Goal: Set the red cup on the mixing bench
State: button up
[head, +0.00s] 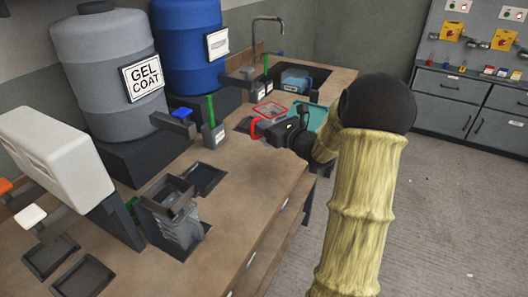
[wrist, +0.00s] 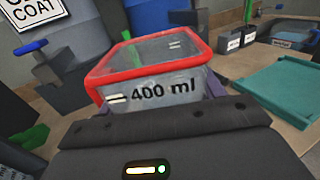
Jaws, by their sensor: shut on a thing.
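The red cup (head: 268,109) is a see-through beaker with a red rim. In the wrist view the cup (wrist: 150,92) fills the middle and carries the print "400 ml". My gripper (head: 276,127) is shut on it, with jaws at both sides. The cup looks roughly upright over the far part of a long brown-topped bench (head: 235,185). I cannot tell whether its base touches anything, because my gripper hides it. I also cannot tell which bench is the mixing bench.
A teal tray (head: 314,116) lies right of the cup. Behind stand a grey gel coat drum (head: 105,75) and a blue drum (head: 187,45). A blue box (head: 294,80) and tap (head: 268,19) are at the far end. Stacked grey cups (head: 178,220) stand nearer.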

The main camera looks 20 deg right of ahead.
jog(key=shift+s+r, duration=0.1)
jog(key=shift+f, duration=3.2)
jog(key=shift+f+b, duration=0.3)
jog(key=shift+f, duration=1.55)
jog(key=shift+f, duration=0.15)
jog(key=o, duration=1.2)
